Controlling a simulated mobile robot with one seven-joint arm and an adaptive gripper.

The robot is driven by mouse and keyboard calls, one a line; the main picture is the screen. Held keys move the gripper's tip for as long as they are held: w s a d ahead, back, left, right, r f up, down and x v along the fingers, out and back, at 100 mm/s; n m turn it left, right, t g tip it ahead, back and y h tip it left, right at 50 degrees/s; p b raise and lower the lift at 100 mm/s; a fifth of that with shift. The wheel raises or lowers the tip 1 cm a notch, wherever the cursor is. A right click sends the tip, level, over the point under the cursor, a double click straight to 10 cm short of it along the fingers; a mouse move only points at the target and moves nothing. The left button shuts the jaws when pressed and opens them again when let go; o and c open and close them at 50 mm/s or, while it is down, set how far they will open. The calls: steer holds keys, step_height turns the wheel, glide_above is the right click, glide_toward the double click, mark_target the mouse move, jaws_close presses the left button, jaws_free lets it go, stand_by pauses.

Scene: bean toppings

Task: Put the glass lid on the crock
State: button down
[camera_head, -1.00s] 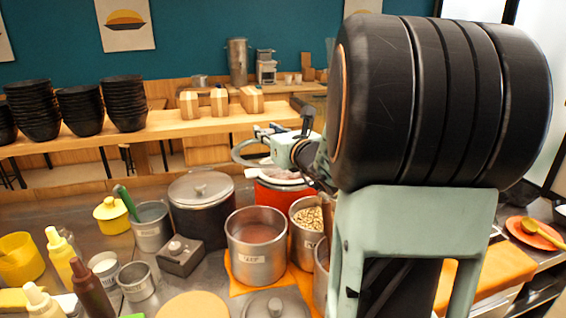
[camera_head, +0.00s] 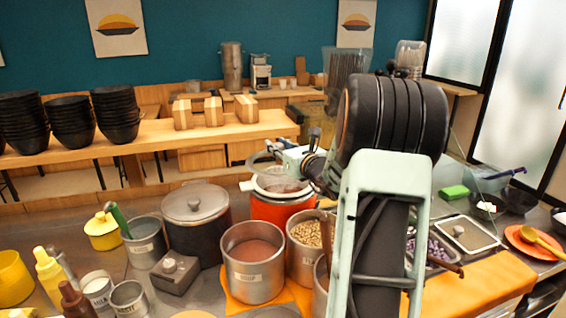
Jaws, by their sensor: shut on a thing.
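The crock (camera_head: 277,210) is an orange-red pot with a pale rim, standing on the counter behind the steel pots. Its dark opening shows. The glass lid (camera_head: 257,160) is a clear disc with a greyish rim; it is in the air just above and behind the crock's left side and looks tilted. My gripper (camera_head: 284,155), pale green and grey, is shut on the lid at its right side. The fingertips and the lid's knob are too small to make out. My arm comes in from the right and hides part of the counter.
A black pot with a steel lid (camera_head: 194,201) stands left of the crock. Steel pots of reddish food (camera_head: 253,262) and beans (camera_head: 305,238) stand in front. A wooden shelf (camera_head: 160,135) with stacked black bowls (camera_head: 115,112) runs behind.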

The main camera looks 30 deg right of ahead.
steer(key=d+f, duration=0.1)
steer(key=w+d+f, duration=0.1)
steer(key=f, duration=0.1)
steer(key=w+d+f, duration=0.1)
steer(key=f, duration=0.1)
steer(key=shift+w+d+p, duration=0.1)
steer(key=shift+w+p, duration=0.05)
steer(key=shift+p, duration=0.2)
step_height(320, 180, down, 3)
steer(key=shift+r+p, duration=0.15)
steer(key=shift+p, duration=0.15)
steer(key=shift+f, duration=0.2)
steer(key=c, duration=1.6)
jaws_free()
steer(key=shift+r, duration=0.1)
steer(key=s, duration=0.2)
steer(key=s+b, duration=0.1)
steer(key=s, duration=0.4)
steer(key=shift+s+a+r, duration=0.2)
steer(key=shift+s+r, duration=0.05)
